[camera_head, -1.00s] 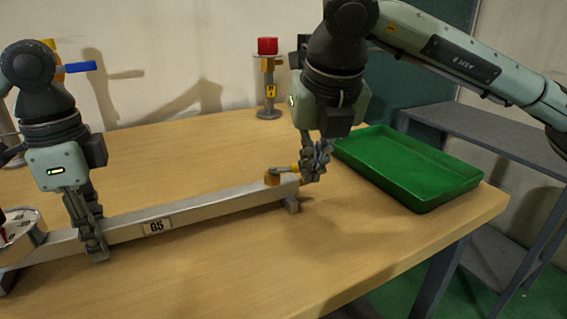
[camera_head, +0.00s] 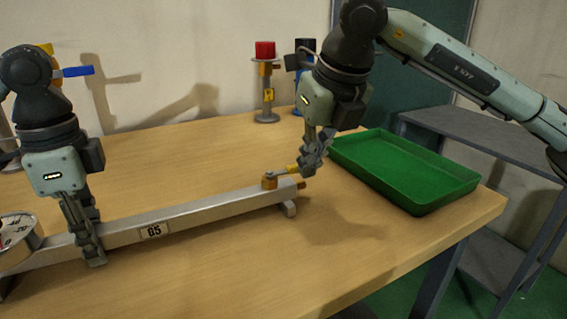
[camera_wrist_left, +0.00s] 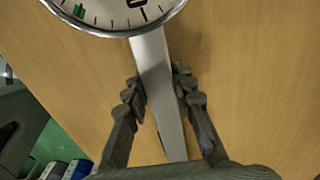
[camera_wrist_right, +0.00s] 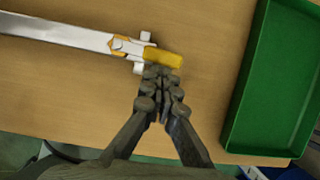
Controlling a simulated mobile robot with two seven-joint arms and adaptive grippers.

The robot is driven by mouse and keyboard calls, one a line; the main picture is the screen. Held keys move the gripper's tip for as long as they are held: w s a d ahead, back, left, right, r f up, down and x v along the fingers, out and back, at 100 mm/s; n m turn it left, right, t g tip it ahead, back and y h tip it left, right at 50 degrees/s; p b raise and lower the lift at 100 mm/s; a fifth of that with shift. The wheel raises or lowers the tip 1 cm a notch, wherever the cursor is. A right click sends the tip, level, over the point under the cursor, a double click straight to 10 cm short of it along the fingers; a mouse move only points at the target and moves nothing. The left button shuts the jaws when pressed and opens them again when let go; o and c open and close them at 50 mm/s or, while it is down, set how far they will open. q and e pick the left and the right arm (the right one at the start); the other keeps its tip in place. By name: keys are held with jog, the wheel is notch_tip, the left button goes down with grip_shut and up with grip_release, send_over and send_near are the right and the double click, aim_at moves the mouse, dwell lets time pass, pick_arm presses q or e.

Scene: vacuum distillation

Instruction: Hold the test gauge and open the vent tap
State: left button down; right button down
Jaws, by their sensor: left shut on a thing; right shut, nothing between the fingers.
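The test gauge is a long grey metal bar (camera_head: 205,214) labelled G5 or 65, lying on the table. Its round white dial (camera_head: 14,233) is at the left end; the dial also shows in the left wrist view (camera_wrist_left: 115,12). The vent tap (camera_head: 269,181) is a brass body at the right end, with a yellow-gripped lever (camera_wrist_right: 163,57) running roughly along the bar toward its end. My left gripper (camera_head: 92,255) is shut around the bar, right of the dial. My right gripper (camera_head: 305,171) is shut and empty, its fingertips against or very close to the lever's yellow grip.
A green tray (camera_head: 405,172) lies right of the bar's end. A post with a red top (camera_head: 265,70) and a dark and blue post (camera_head: 304,75) stand at the back. A fitting with a blue lever (camera_head: 75,71) is behind my left arm. The table between is clear.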

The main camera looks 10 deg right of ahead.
dwell(0.4)
jog(key=shift+s+a, duration=0.2)
jog(key=shift+s, duration=0.3)
jog(key=shift+s+a, duration=0.2)
jog(key=shift+s, duration=0.25)
pick_arm(q)
jog(key=c, duration=1.2)
grip_release()
pick_arm(e)
jog(key=s+d+r, duration=0.1)
jog(key=s+r, duration=0.6)
jog(key=r, duration=0.2)
jog(key=shift+d+r, duration=0.15)
pick_arm(q)
jog(key=shift+r, duration=0.1)
